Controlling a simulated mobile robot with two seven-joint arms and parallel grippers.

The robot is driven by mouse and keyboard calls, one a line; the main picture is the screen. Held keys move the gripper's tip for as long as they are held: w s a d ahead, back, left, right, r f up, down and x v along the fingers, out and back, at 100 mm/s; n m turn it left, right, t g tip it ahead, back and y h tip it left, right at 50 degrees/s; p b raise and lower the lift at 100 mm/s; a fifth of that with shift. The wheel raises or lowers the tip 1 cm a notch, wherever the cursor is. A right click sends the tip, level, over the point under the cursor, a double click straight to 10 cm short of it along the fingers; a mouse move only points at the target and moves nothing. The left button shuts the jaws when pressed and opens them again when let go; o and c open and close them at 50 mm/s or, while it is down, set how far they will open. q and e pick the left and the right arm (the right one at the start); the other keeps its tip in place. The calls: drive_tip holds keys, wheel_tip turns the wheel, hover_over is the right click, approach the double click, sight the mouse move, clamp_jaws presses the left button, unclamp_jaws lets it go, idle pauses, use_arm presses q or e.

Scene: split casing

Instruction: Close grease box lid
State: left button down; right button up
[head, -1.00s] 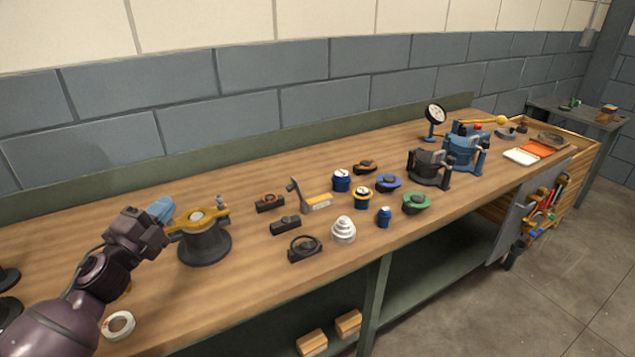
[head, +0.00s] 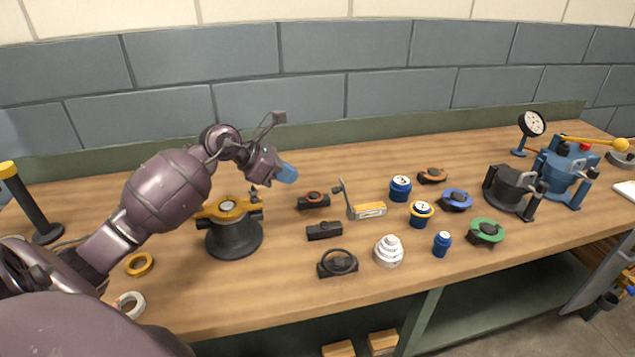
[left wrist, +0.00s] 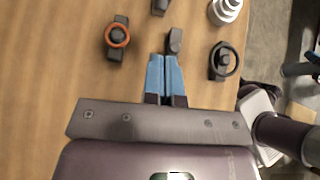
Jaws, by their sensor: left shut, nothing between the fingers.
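At the right edge of the head view, a small white piece (head: 627,189) shows on the bench. It appears to be part of the white-and-orange open box seen in the earlier frame; its orange part is outside the picture. My left gripper (head: 287,173) is above the left-middle of the bench, far to the left of that piece. In the left wrist view, its blue fingers (left wrist: 165,76) are together and empty, with a black block (left wrist: 175,40) on the bench just past the tips. My right gripper is not in view.
A black pot with a yellow clamp (head: 233,238) stands below my left arm. A block with an orange ring (head: 313,200), a handwheel block (head: 338,264), a white stepped cone (head: 389,251) and several blue parts lie mid-bench. A dial gauge (head: 532,124) and blue pot (head: 566,175) stand at right.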

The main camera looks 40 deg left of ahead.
use_arm(q)
drive_tip(key=x, duration=1)
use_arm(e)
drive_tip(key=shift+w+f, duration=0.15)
use_arm(q)
drive_tip(key=shift+w+d+r+g+y+p, duration=0.25)
drive_tip(key=shift+w+r+g+y+p, duration=0.1)
drive_tip(key=shift+r+g, duration=0.1)
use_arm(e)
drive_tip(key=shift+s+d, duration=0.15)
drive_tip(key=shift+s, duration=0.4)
